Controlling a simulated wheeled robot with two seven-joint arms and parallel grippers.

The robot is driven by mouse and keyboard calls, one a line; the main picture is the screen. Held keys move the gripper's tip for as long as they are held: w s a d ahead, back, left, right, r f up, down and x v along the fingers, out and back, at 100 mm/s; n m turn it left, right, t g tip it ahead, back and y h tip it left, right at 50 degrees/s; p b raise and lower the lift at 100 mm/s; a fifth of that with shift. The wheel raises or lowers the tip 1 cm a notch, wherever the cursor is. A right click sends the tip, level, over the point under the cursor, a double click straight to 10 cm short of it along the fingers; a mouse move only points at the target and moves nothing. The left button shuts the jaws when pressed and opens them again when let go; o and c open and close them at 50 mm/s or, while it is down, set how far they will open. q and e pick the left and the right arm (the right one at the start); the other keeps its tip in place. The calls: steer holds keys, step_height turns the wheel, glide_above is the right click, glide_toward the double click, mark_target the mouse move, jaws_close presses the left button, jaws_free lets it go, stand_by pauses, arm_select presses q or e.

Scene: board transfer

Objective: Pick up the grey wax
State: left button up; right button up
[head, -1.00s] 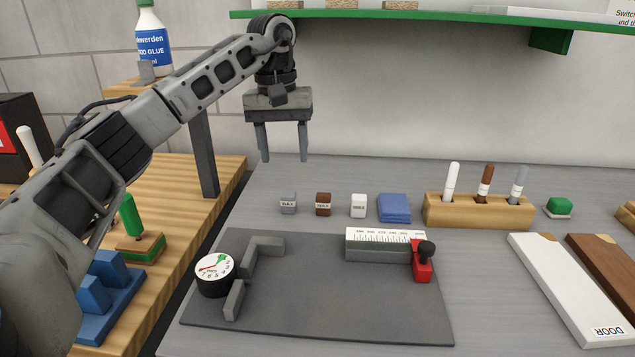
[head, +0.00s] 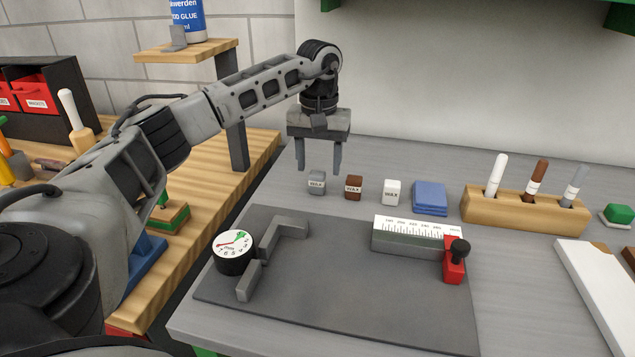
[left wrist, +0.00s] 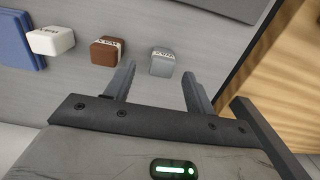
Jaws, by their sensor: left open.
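The grey wax (head: 317,182) is a small grey block with a white "WAX" label, standing on the grey bench at the left end of a row of wax blocks. It also shows in the left wrist view (left wrist: 163,63), just beyond and between the two fingers. My left gripper (head: 319,171) is open and empty, pointing down over the grey wax, with its fingertips close above or behind it; the exact gap is hard to tell. In the left wrist view the gripper (left wrist: 160,85) has its fingers spread wide. My right gripper is not in view.
A brown wax block (head: 354,187), a white block (head: 391,192) and blue cloths (head: 430,197) stand right of the grey wax. A dark mat (head: 330,300) with a dial, stop and red-clamped ruler lies in front. A marker holder (head: 520,210) stands further right.

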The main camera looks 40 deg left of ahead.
mark_target(317, 173)
arm_select(q)
step_height(317, 173, down, 4)
steer(key=shift+s+a+f, duration=0.1)
steer(key=shift+f, duration=0.1)
steer(key=c, duration=1)
steer(key=shift+c, duration=0.2)
steer(key=shift+r, duration=0.15)
steer(key=shift+r, duration=0.55)
steer(key=s+d+r, duration=0.5)
steer(key=d+r, duration=0.6)
steer(key=shift+s+d+b, duration=0.15)
steer(key=shift+s+b, duration=0.1)
steer(key=shift+b, duration=0.1)
steer(key=shift+o, duration=0.3)
steer(key=shift+s+d+r, duration=0.35)
steer(key=shift+d, duration=0.3)
